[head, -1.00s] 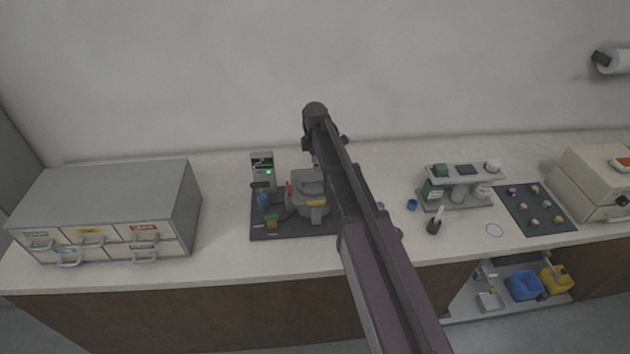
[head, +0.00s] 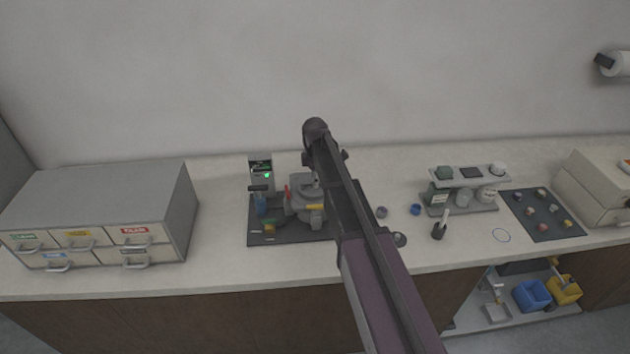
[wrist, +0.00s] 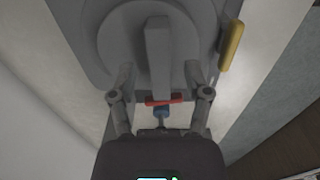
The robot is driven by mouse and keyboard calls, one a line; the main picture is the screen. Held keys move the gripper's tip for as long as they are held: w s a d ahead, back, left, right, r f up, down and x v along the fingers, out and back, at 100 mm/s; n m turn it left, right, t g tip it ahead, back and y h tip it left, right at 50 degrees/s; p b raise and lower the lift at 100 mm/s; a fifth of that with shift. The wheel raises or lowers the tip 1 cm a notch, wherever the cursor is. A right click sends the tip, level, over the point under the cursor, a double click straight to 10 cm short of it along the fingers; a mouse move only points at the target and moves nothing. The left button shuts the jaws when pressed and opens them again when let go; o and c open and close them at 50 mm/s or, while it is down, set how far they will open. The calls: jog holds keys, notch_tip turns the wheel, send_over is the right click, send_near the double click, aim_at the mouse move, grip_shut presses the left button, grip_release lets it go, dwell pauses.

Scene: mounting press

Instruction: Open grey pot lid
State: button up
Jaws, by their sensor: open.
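The grey pot (head: 303,213) stands on a dark mat at the middle of the counter, partly hidden by my arm in the head view. Its round grey lid (wrist: 118,45) fills the upper middle of the wrist view, with a raised bar handle (wrist: 158,45) across it. A yellow grip (wrist: 232,46) sticks out at the pot's side. My gripper (wrist: 157,75) is open, with one finger on each side of the bar and visible gaps between. I cannot tell the fingertips' exact height against the bar. In the head view my arm hides most of the gripper.
A grey unit with a green light (head: 261,172) stands behind the pot's left. A drawer cabinet (head: 100,205) is at left; a jar rack (head: 463,207) is at right.

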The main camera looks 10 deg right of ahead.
grip_shut()
jog(key=shift+w+r, duration=0.1)
dwell(0.3)
